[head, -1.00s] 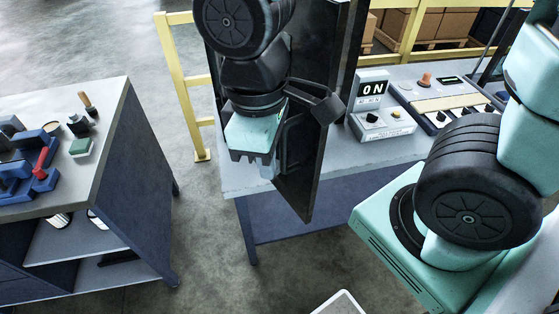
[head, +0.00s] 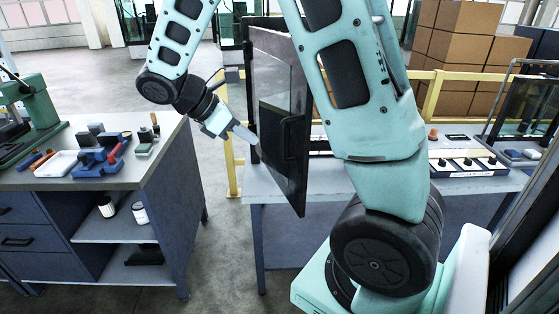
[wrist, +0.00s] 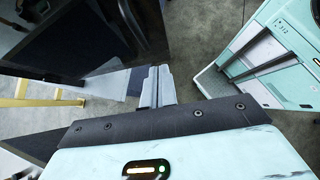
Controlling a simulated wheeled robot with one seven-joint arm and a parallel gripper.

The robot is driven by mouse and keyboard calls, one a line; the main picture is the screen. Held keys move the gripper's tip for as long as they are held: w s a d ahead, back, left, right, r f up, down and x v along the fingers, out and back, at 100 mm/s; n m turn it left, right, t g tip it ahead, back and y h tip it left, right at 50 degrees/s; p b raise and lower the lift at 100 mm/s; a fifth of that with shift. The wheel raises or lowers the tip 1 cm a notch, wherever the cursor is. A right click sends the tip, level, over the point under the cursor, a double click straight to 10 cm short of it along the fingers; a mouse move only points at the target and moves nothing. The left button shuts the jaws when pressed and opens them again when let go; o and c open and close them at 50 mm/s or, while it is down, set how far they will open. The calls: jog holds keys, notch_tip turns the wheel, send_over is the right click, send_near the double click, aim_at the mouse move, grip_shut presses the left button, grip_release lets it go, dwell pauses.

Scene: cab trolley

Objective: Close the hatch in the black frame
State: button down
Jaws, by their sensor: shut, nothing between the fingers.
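The hatch (head: 270,85) is a dark panel standing upright, swung out edgewise past the front of the grey table. A dark handle (head: 291,138) shows on its face. The black frame is mostly hidden behind the hatch and my arm, so I cannot pick it out clearly. My gripper (head: 254,139) is shut and empty, at the left side of the hatch near mid-height; I cannot tell whether it touches. In the wrist view my shut fingers (wrist: 157,86) point towards the dark hatch (wrist: 75,35), which fills the upper left.
A grey table (head: 262,186) with a control box (head: 468,163) stands behind. A workbench (head: 150,178) with blue tools is at left. A yellow rail (head: 432,98) and stacked cartons (head: 455,45) are behind. Floor between workbench and table is clear.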

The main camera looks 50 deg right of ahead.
aim_at(300, 158)
jog(key=shift+s+d+r+p+x, duration=0.15)
jog(key=shift+d+r+p+x, duration=0.3)
jog(key=shift+x, duration=1.6)
jog(key=shift+s+d+r+p+x, duration=0.2)
jog(key=shift+p+x, duration=0.35)
jog(key=shift+x, duration=1.5)
jog(key=shift+s+d+r+p+x, duration=0.15)
jog(key=shift+d+r+p+x, duration=0.25)
jog(key=shift+x, duration=1.65)
jog(key=shift+f, duration=0.1)
